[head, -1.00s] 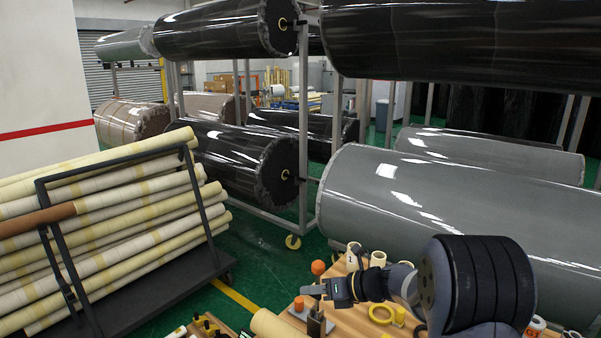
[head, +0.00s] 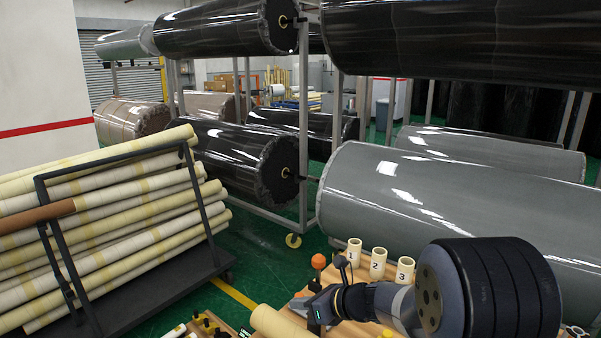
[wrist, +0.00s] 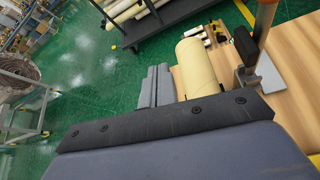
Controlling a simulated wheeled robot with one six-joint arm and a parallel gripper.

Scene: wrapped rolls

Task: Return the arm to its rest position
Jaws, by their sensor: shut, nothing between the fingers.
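My arm reaches in from the lower right of the head view, over a wooden table. My gripper (wrist: 157,87) shows in the wrist view as two grey fingers side by side, shut with nothing between them. They point toward the table's edge and the green floor, just left of a cream roll (wrist: 195,68). In the head view my gripper (head: 312,303) is at the left end of the arm, small and partly hidden by the wrist. The cream roll (head: 277,322) lies in front of it there.
Three cream tubes marked 1 (head: 354,252), 2 (head: 378,263) and 3 (head: 404,270) stand behind my arm. An orange-topped item (head: 318,262) is left of them. A rack of paper rolls (head: 110,225) stands left. A large grey roll (head: 450,205) lies behind the table.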

